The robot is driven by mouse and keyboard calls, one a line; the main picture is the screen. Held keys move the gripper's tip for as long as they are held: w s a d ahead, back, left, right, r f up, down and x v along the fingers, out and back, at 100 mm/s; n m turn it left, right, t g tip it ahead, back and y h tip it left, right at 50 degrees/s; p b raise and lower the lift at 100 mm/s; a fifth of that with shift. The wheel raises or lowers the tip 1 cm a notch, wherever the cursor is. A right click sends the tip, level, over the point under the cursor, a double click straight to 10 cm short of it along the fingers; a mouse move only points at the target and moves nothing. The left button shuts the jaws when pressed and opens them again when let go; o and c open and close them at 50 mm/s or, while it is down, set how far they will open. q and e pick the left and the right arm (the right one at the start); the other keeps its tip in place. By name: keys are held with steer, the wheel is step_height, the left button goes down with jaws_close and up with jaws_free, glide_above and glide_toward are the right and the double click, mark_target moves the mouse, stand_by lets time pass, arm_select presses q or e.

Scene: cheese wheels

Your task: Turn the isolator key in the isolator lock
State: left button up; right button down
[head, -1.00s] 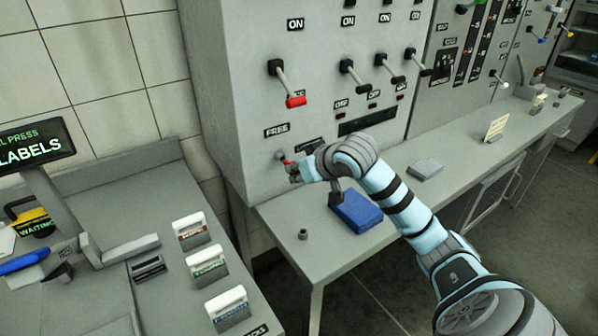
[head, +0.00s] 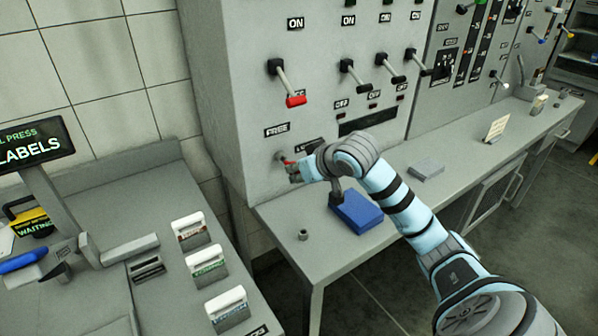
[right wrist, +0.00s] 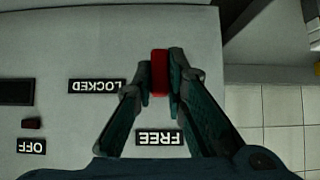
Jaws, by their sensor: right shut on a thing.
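The red isolator key (right wrist: 160,72) is between the fingertips of my right gripper (right wrist: 161,84), which is shut on it. In the head view the key's red grip (head: 289,161) shows at the cabinet front, at the grey isolator lock (head: 280,156). My right gripper also shows there (head: 292,171), close against the panel. The FREE label (head: 277,131) is above the lock, and the LOCKED label (head: 308,145) is to its right, partly covered by my arm. The gripper hides how deep the key sits in the lock. My left gripper is out of view.
A red-handled lever (head: 294,101) and several dark-handled levers are on the panel above. A blue box (head: 356,211) and a small grey cylinder (head: 303,234) stand on the bench (head: 275,216) below my right arm. Label holders (head: 207,262) stand on the left desk.

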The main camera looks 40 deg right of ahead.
steer(key=shift+w+d, duration=0.15)
steer(key=shift+w, duration=1.4)
steer(key=c, duration=1.5)
jaws_free()
steer(key=shift+c, duration=0.2)
steer(key=v, duration=1.2)
